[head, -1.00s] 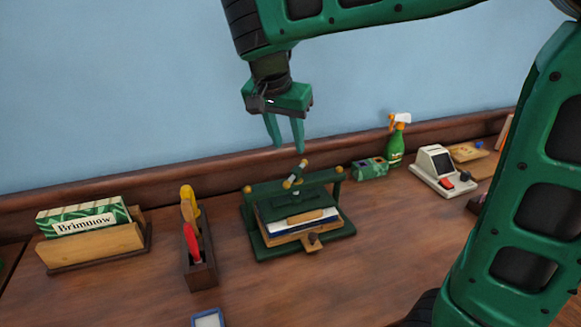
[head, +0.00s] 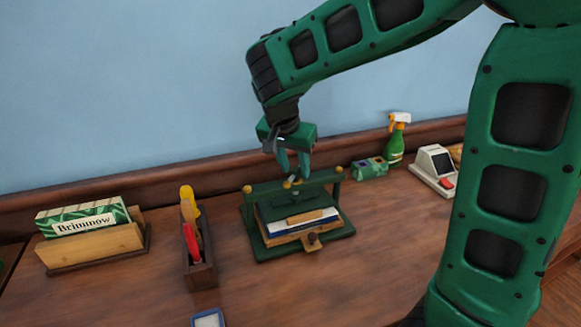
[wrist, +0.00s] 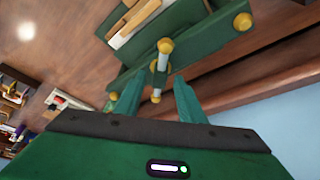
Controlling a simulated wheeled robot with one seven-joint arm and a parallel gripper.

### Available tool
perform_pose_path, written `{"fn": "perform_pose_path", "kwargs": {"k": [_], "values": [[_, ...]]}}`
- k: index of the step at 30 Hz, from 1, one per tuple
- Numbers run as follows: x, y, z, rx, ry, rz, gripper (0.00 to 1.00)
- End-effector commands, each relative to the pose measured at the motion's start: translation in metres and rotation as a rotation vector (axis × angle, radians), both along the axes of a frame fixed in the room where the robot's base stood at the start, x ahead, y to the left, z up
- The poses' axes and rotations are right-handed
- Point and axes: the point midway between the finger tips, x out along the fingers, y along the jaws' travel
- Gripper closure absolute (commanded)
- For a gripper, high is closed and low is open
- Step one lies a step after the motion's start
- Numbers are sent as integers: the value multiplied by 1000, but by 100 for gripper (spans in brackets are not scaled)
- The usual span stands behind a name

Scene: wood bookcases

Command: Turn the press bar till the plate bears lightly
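The green press (head: 262,245) stands on the wooden counter, with a stack of book and boards under its plate (head: 293,206). The press bar, a pale rod with yellow knobs at its ends, shows in the wrist view (wrist: 163,62) across the top of the screw. In the head view the bar (head: 291,183) is partly hidden by my fingers. My gripper (head: 294,174) points down over the press. In the wrist view its two fingers (wrist: 155,90) are apart, with one end of the bar showing between the tips. I cannot tell whether they touch it.
A box with a red-handled tool (head: 199,262) stands left of the press, and a wooden holder with a Brimmow box (head: 95,245) farther left. A green block (head: 370,168), spray bottle (head: 397,145) and card machine (head: 433,168) stand right.

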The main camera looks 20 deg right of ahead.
Motion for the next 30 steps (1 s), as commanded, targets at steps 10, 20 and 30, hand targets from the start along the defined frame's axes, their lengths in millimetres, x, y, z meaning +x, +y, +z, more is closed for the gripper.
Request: {"fn": "perform_pose_path", "kwargs": {"k": [10,20,30], "values": [[0,0,0,0,0,0,100],[3,2,0,0,-1,-253,100],[3,3,1,1,-3,-329,100]]}}
